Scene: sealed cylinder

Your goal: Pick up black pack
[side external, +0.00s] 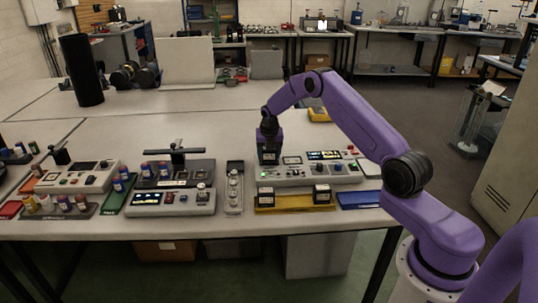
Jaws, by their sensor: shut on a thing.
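My gripper (268,161) points down at the left end of the grey control panel (300,176), beyond the yellow tray. It is shut on a small dark block, which looks like a black pack; the dark fingers hide most of it. I cannot tell whether the block touches the panel. Two other black packs with pale labels stand on the yellow tray (294,206): one at its left end (266,197) and one at its right (322,194). A gap lies between them.
A blue tray (358,199) lies right of the yellow one. A narrow grey holder (235,188) stands to the left, beside a second panel (170,203). A tall black cylinder (82,71) stands at the back left. The table behind my gripper is mostly clear.

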